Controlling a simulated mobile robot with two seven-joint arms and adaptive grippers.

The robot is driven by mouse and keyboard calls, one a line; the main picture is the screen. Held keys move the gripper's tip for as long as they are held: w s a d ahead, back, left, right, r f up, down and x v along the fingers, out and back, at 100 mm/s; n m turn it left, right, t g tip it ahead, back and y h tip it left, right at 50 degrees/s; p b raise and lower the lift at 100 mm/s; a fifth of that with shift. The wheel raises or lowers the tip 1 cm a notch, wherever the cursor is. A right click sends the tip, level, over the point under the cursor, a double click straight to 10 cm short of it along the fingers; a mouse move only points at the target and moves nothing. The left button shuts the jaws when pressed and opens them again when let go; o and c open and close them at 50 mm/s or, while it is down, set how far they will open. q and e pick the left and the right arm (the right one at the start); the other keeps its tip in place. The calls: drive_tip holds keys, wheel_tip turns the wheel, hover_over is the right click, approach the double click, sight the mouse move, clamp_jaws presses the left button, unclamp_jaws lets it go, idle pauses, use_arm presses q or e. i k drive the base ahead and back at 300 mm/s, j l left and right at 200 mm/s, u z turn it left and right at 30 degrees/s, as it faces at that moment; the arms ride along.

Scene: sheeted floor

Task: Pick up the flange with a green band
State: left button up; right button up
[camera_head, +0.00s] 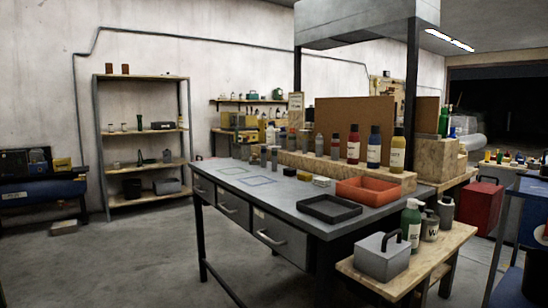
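I cannot make out a flange with a green band at this size. Small grey cylindrical parts (274,160) stand at the back left of the grey workbench (245,205), but I see no clear green band on them. A small dark round part (289,171) and a pale part beside it lie near the middle of the bench. Neither of my grippers is in view.
A black tray (329,209) and an orange tray (369,191) sit on the bench's right end. Bottles (374,147) line a wooden riser behind. A wooden side bench holds a grey toolbox (382,258). Open floor (130,262) lies left.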

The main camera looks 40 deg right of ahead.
sight(274, 149)
drive_tip(key=i+z, duration=0.1)
drive_tip(key=z, duration=0.9)
drive_tip(key=i+z, duration=0.15)
drive_tip(key=z, duration=0.3)
drive_tip(key=j+z, duration=0.1)
drive_tip(key=z, duration=0.4)
drive_tip(key=i+j+z, duration=0.15)
drive_tip(key=j+z, duration=0.15)
drive_tip(key=i+j+z, duration=0.15)
drive_tip(key=j+z, duration=0.15)
drive_tip(key=i+j+z, duration=0.1)
drive_tip(key=j+z, duration=0.65)
drive_tip(key=j, duration=0.8)
drive_tip(key=j+z, duration=0.15)
drive_tip(key=j, duration=1)
